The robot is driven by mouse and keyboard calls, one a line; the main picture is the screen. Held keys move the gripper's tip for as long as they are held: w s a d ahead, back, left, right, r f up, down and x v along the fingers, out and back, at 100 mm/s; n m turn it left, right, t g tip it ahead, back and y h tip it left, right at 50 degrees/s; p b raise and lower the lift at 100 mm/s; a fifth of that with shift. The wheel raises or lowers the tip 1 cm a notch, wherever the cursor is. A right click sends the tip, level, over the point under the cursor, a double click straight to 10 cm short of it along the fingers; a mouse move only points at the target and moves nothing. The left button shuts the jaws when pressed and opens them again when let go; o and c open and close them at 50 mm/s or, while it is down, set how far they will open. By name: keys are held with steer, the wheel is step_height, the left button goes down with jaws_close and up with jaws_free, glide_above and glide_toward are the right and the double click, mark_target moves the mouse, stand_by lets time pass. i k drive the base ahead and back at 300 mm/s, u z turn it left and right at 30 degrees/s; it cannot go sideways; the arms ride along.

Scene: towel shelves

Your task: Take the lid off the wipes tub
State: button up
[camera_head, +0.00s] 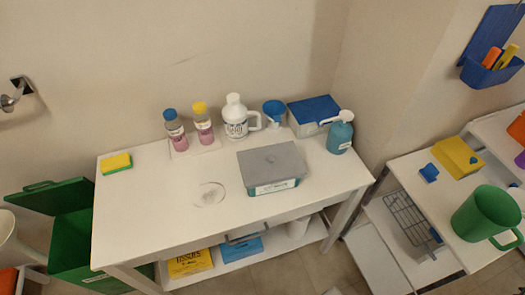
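A box-shaped tub with a teal body (274,189) and a flat grey lid (272,162) stands on the white table, right of the middle. It looks like the wipes tub, though its label is too small to read. The lid lies on top and covers the tub's opening. My gripper is not in view.
Pink bottles (176,132), a white jug (236,118), a blue cup (274,112), a blue-lidded grey box (314,111) and a teal pump bottle (340,135) stand behind or right of the tub. A clear disc (208,194) lies left. The table's front left (140,225) is clear.

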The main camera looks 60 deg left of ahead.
mark_target(270, 163)
steer(key=u, duration=1.05)
steer(key=i, duration=0.9)
steer(key=u, duration=0.9)
